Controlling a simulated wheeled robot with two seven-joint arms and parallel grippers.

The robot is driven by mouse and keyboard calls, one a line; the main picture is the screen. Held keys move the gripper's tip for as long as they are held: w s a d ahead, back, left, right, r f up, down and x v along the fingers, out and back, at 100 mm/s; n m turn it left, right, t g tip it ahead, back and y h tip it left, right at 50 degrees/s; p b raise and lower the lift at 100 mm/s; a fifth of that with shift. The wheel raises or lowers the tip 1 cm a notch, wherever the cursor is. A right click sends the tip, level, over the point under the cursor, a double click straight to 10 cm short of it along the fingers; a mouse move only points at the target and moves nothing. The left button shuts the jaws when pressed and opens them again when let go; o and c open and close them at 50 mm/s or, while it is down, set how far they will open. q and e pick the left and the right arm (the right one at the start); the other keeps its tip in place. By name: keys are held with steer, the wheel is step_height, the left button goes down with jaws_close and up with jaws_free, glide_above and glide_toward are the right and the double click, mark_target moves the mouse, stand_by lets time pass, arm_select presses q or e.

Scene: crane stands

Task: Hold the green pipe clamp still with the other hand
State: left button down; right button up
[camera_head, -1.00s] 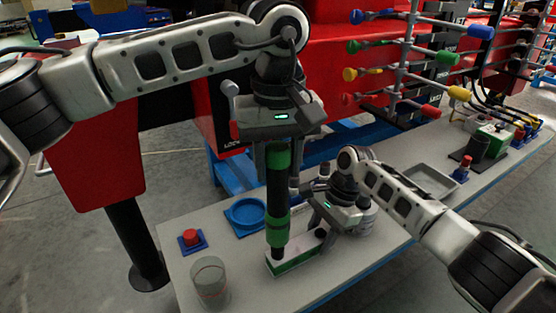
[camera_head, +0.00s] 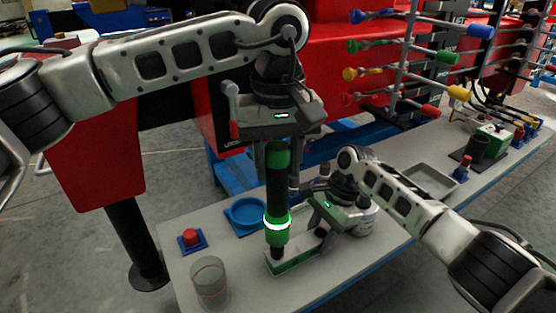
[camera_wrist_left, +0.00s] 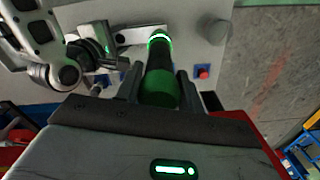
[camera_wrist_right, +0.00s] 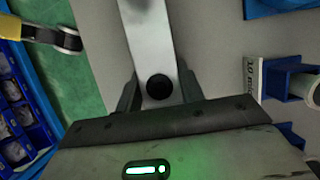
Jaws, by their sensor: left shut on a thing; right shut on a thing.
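The green pipe clamp (camera_head: 293,262) is a low block with a pale top and a green side on the grey table. A black tube (camera_head: 277,190) with a green top and a green lower collar stands upright at its left end. A ring on the collar glows white, and it also shows in the left wrist view (camera_wrist_left: 159,38). My left gripper (camera_head: 278,150) is shut on the tube's green top, from above. My right gripper (camera_head: 320,232) is shut on the clamp's right part. In the right wrist view the clamp's pale bar (camera_wrist_right: 147,40) lies between the fingers.
A red button on a blue base (camera_head: 191,238) and a clear glass (camera_head: 209,280) stand left of the clamp. A blue round tray (camera_head: 245,214) lies behind it. A grey tray (camera_head: 430,180) is further right. A rack with coloured pegs (camera_head: 405,70) stands behind.

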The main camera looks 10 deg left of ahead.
mark_target(278, 146)
arm_select(q)
steer(key=shift+r, duration=2.7)
arm_select(e)
steer(key=shift+r, duration=0.1)
steer(key=o, duration=1.2)
steer(key=shift+r, duration=0.1)
